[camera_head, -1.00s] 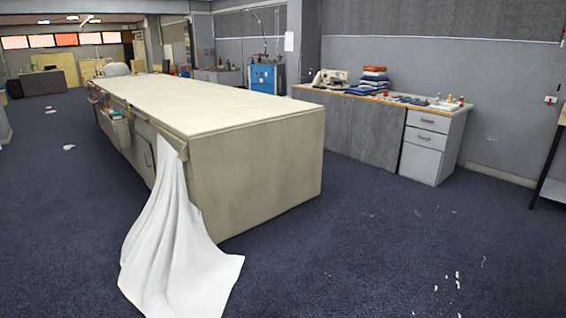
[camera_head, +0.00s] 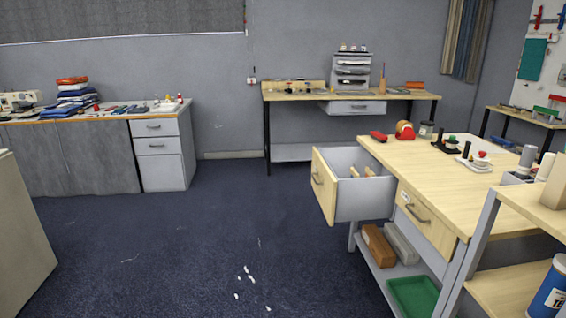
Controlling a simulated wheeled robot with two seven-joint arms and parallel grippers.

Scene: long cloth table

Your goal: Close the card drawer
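A drawer (camera_head: 323,190) with a light wooden front and grey sides stands pulled out at the left end of a wooden-topped workbench (camera_head: 455,175). Its front faces left and has a dark handle. A few light wooden pieces (camera_head: 362,172) show inside; no cards can be made out. A second wooden drawer front (camera_head: 425,222) with a handle is shut in the same bench, nearer to me. No label tells which one is the card drawer. Neither of my grippers is in view.
Open blue floor lies in front of the open drawer. A near shelf rack (camera_head: 475,245) partly blocks the bench at right. A grey drawer cabinet (camera_head: 163,150) stands at back left, a desk (camera_head: 300,95) at the back, and a cream table's end (camera_head: 22,235) at left.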

